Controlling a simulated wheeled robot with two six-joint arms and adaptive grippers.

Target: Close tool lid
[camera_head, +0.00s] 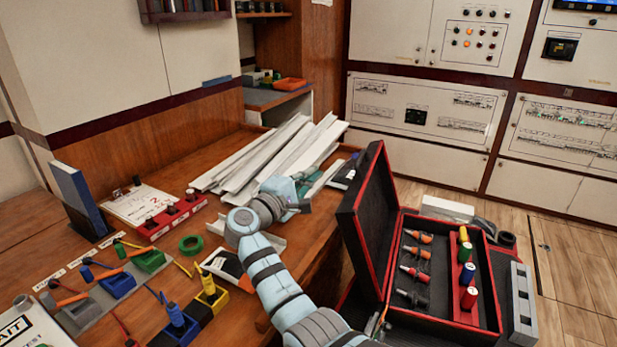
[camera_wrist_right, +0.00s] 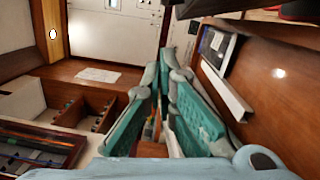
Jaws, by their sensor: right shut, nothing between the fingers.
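The black toolbox (camera_head: 470,320) with red edging stands at the lower right in the head view. Its tool lid (camera_head: 372,225) is open and upright on the box's left side. My right gripper (camera_head: 310,190), with teal fingers, is over the wooden desk, to the left of the lid and apart from it. Its fingers are shut and empty; they fill the middle of the right wrist view (camera_wrist_right: 166,75). My left gripper is not in view.
Screwdrivers (camera_head: 415,268) and coloured spools (camera_head: 466,272) lie inside the box. White strips (camera_head: 270,155) are piled on the desk (camera_head: 215,130) behind my gripper. Tools in coloured holders (camera_head: 118,284) crowd the desk's left. Open floor (camera_head: 570,270) lies right of the box.

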